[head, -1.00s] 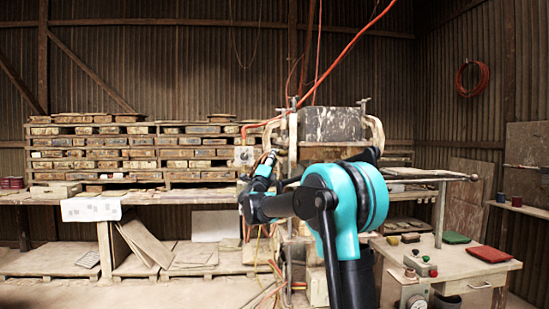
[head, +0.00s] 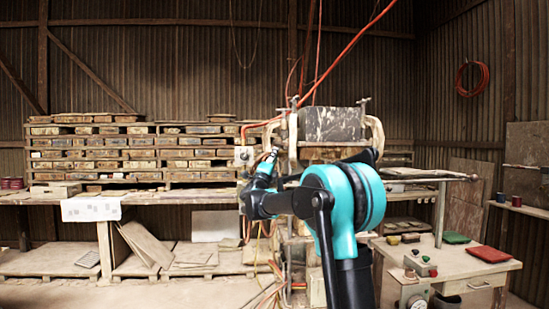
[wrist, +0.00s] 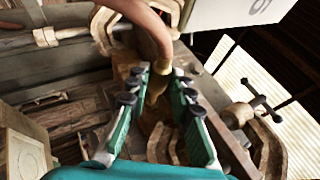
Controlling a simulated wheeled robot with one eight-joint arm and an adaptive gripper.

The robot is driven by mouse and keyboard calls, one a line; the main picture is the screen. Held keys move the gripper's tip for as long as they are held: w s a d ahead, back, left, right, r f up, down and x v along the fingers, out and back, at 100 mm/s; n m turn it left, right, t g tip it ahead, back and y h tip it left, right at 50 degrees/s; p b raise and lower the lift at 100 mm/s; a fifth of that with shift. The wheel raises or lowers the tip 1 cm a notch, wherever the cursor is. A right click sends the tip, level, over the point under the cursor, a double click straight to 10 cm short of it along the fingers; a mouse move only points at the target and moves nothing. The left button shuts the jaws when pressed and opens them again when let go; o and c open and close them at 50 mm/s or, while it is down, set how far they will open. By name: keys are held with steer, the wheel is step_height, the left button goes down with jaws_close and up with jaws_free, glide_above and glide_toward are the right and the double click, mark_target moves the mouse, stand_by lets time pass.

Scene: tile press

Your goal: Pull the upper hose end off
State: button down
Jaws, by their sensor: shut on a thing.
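The pinkish-orange hose (wrist: 150,22) comes in from the top of the wrist view and bends down to its brass-coloured end (wrist: 157,85). My gripper (wrist: 160,72) has its green-padded fingers on both sides of this hose end and is shut on it. Whether the end still sits on its fitting is hidden between the fingers. In the head view my gripper (head: 271,154) is small, at the left side of the press (head: 333,125), below an orange hose (head: 258,124).
A T-handled clamp screw (wrist: 240,112) stands close right of my gripper in the wrist view. In the head view, racks of tiles (head: 110,150) stand left behind a long bench. A control table (head: 450,262) with a red and a green pad is at right.

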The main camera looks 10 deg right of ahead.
steer(key=shift+a, duration=0.1)
steer(key=a, duration=0.3)
steer(key=shift+a, duration=0.1)
steer(key=c, duration=1.6)
jaws_free()
steer(key=shift+a, duration=0.1)
steer(key=v, duration=1.2)
